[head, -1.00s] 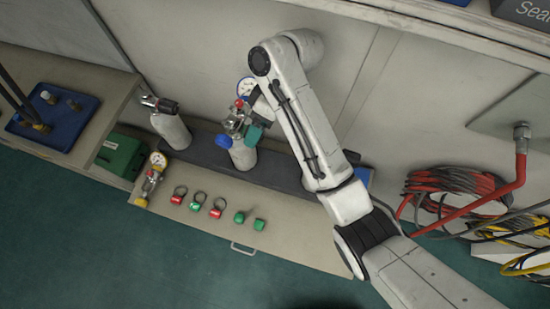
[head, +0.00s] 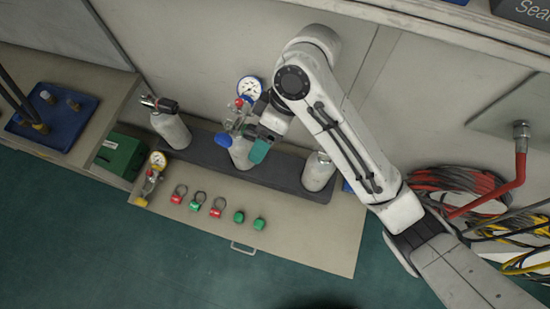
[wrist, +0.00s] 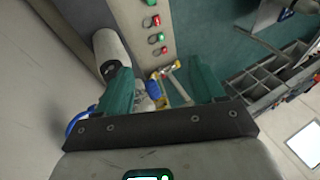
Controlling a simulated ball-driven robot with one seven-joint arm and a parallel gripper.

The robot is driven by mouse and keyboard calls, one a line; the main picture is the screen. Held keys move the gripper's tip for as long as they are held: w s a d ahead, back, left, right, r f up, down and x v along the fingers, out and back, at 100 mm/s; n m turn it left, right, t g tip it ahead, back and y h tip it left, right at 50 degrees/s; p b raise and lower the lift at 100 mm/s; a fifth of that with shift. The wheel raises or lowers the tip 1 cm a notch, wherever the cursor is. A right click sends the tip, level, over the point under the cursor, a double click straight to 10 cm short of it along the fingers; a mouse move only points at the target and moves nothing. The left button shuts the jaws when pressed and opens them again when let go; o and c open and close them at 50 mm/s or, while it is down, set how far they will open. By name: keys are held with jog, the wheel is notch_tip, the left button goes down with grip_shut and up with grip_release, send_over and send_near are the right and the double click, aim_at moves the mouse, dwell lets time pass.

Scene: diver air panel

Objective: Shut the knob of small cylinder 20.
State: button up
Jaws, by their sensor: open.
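Three pale small cylinders stand in a dark rack: a left one (head: 172,131), a middle one (head: 241,155) and a right one (head: 318,174). I cannot read a number on any of them. The middle one carries a regulator with a white gauge (head: 249,88), a red part and blue parts. My gripper (head: 258,147) is at the right side of the middle cylinder's top and partly hides its valve. In the wrist view, my gripper's teal fingers (wrist: 158,68) are apart, with a blue part (wrist: 153,89) showing between them. I cannot tell whether they touch anything.
A green box (head: 120,155) and a blue tray (head: 60,110) are at left. Hoses (head: 450,190) hang at right. The wall is close behind the rack.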

jog(key=s+d+r, duration=0.1)
jog(key=s+r, duration=0.2)
jog(key=s, duration=0.3)
jog(key=shift+s+d, duration=0.2)
jog(key=shift+d, duration=0.2)
jog(key=shift+a, duration=0.1)
